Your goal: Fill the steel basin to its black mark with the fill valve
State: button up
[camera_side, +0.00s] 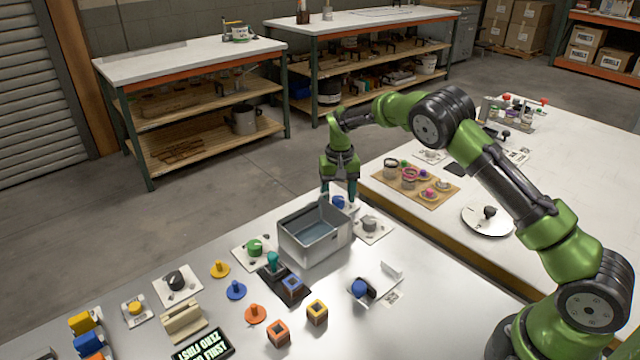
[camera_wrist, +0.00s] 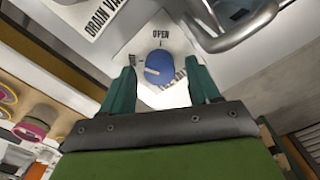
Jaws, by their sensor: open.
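The steel basin (camera_side: 297,243) is an open grey box on the near table. Its inside looks blue-grey, perhaps holding water; I cannot make out its black mark. A blue knob (camera_side: 338,202) on a white plate stands behind the basin. In the wrist view the blue knob (camera_wrist: 159,65) has "OPEN" printed by it; whether it is the fill valve I cannot read. My gripper (camera_side: 339,191) is open, pointing down over this knob. In the wrist view its teal fingertips (camera_wrist: 162,80) lie either side of the knob, with gaps showing. Contact is not visible.
A grey knob (camera_side: 369,223) on a white plate stands right of the basin, and a green knob (camera_side: 255,247) left of it. A plate lettered "DRAIN VA" (camera_wrist: 92,18) and a curved metal pipe (camera_wrist: 238,32) show in the wrist view. Blocks and pegs lie in front.

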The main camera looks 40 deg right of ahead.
aim_at(338, 198)
notch_tip(338, 198, up, 17)
dwell(0.4)
jog(key=shift+f, duration=0.1)
dwell(6.8)
